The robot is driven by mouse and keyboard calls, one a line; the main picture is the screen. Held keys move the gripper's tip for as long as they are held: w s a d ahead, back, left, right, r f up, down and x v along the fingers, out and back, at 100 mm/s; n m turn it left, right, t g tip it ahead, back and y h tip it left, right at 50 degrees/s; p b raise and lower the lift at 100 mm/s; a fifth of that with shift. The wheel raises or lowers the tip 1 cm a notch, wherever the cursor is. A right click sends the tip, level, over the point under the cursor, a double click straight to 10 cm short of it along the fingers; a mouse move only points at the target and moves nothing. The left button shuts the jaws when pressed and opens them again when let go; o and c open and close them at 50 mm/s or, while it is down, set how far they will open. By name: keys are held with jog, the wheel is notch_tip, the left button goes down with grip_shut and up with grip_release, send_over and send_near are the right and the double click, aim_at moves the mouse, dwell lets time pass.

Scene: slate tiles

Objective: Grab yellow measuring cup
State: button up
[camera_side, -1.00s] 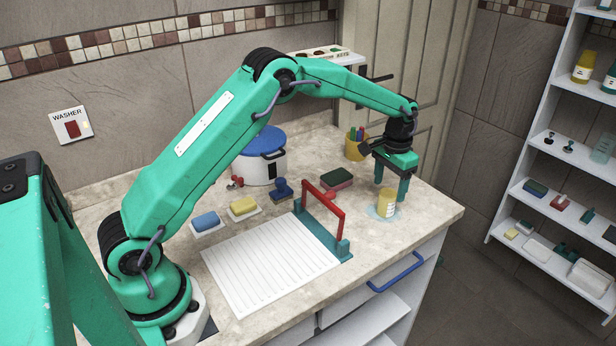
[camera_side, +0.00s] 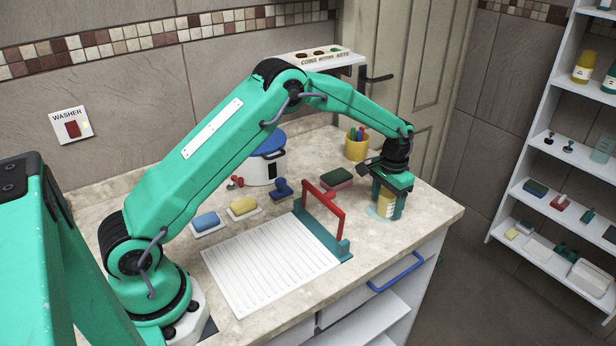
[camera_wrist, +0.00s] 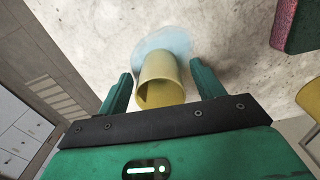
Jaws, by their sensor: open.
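The yellow measuring cup (camera_side: 386,204) stands upright on a pale blue round patch (camera_side: 371,212) near the counter's right end. My gripper (camera_side: 388,207) is lowered over it, with one finger on each side. In the wrist view the cup (camera_wrist: 161,82) lies between the two open fingers of my gripper (camera_wrist: 160,88). The front of the cup is partly hidden by the fingers in the side view.
A green-and-red sponge (camera_side: 336,180) lies left of the cup. A yellow pen holder (camera_side: 357,147) stands behind. A red-and-teal frame (camera_side: 325,215) stands beside a white ribbed board (camera_side: 268,265). The counter's front edge is close on the right.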

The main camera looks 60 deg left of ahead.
jog(key=c, duration=1)
jog(key=shift+r, duration=0.15)
jog(key=shift+r, duration=0.6)
jog(key=shift+c, duration=0.2)
jog(key=r, duration=0.3)
jog(key=shift+s+d+r, duration=0.1)
jog(key=shift+s+d, duration=0.05)
jog(key=shift+d, duration=0.25)
jog(key=s+d+r, duration=0.6)
jog(key=d, duration=0.3)
jog(key=shift+r, duration=0.15)
jog(key=shift+w, duration=0.1)
